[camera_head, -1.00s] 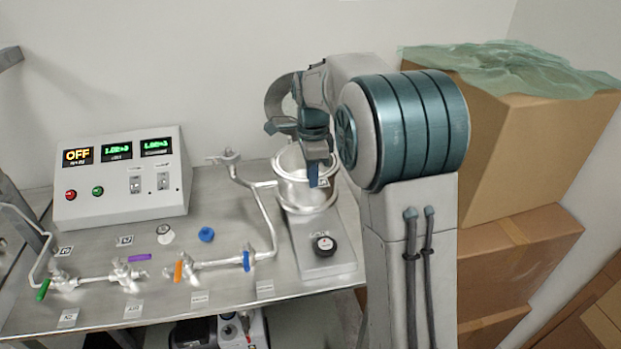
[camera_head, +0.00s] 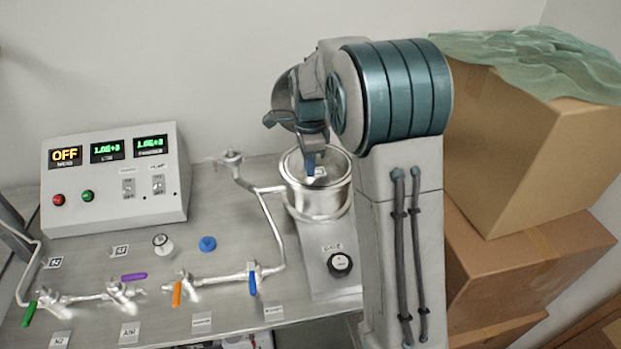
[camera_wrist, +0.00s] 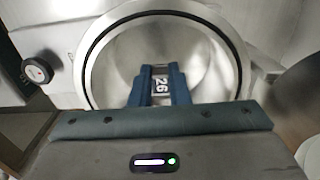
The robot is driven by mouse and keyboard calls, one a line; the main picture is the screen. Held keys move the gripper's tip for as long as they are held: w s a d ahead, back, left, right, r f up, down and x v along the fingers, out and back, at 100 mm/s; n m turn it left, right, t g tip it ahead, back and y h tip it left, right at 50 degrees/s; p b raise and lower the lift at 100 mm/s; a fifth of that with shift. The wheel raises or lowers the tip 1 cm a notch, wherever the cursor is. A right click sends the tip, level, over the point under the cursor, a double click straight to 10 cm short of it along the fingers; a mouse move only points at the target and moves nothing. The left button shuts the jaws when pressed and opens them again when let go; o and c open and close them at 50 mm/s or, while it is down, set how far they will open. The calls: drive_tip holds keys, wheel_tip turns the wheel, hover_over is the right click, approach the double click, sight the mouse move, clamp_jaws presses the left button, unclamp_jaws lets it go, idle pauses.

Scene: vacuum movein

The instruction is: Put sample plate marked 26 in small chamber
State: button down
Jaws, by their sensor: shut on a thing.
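The sample plate marked 26 (camera_wrist: 161,86) is a small plate with a white number on a dark ground, held between the blue fingertips of my gripper (camera_wrist: 160,82) in the wrist view. In the head view my gripper (camera_head: 309,166) points down into the mouth of the round metal chamber (camera_head: 330,198), and a small pale bit of the plate (camera_head: 320,172) shows beside the fingertips. The chamber is open at the top, and its dark-ringed rim (camera_wrist: 86,62) surrounds the plate in the wrist view. I cannot tell whether the plate touches the chamber floor.
A control box (camera_head: 115,185) reading OFF stands at the left. Pipes with coloured valve handles (camera_head: 177,293) run along the bench front. A dial base (camera_head: 338,262) is before the chamber. Stacked cardboard boxes (camera_head: 500,160) fill the right. A blue cap (camera_head: 208,243) lies mid-bench.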

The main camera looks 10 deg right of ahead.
drive_tip(key=shift+d+f, duration=0.25)
drive_tip(key=shift+f, duration=0.7)
drive_tip(key=shift+f+p, duration=0.35)
drive_tip(key=shift+f, duration=1.45)
drive_tip(key=shift+a+f, duration=0.1)
drive_tip(key=shift+f, duration=0.15)
drive_tip(key=c, duration=1.4)
unclamp_jaws()
